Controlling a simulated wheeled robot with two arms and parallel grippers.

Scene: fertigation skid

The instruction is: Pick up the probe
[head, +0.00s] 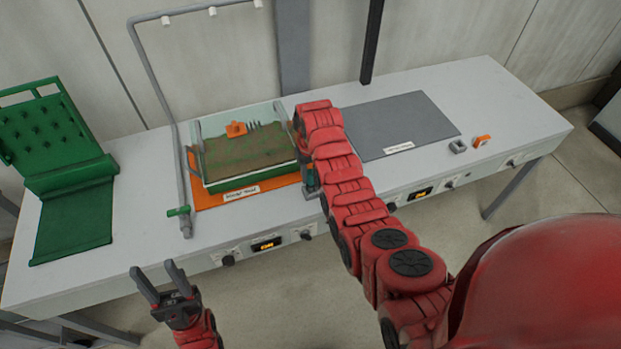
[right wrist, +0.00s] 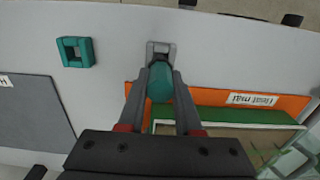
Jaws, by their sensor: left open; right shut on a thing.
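My right gripper (right wrist: 160,78) is shut on a teal piece (right wrist: 160,84), which I take to be the probe. Its tip end lies at a grey square holder (right wrist: 161,48) on the bench; I cannot tell whether it is still seated there. In the head view my right arm comes down beside the tray's right side, and a bit of teal (head: 310,178) shows there. The arm hides most of that gripper. My left gripper (head: 155,272) is open and empty in front of the bench's front edge.
A clear-walled soil tray (head: 250,180) stands on an orange mat (head: 208,200). A teal square holder (right wrist: 76,52) sits nearby. A grey mat (head: 400,122), a grey holder (head: 457,146) and an orange holder (head: 482,141) lie right. A green rack (head: 70,215) and a grey pipe (head: 160,95) stand left.

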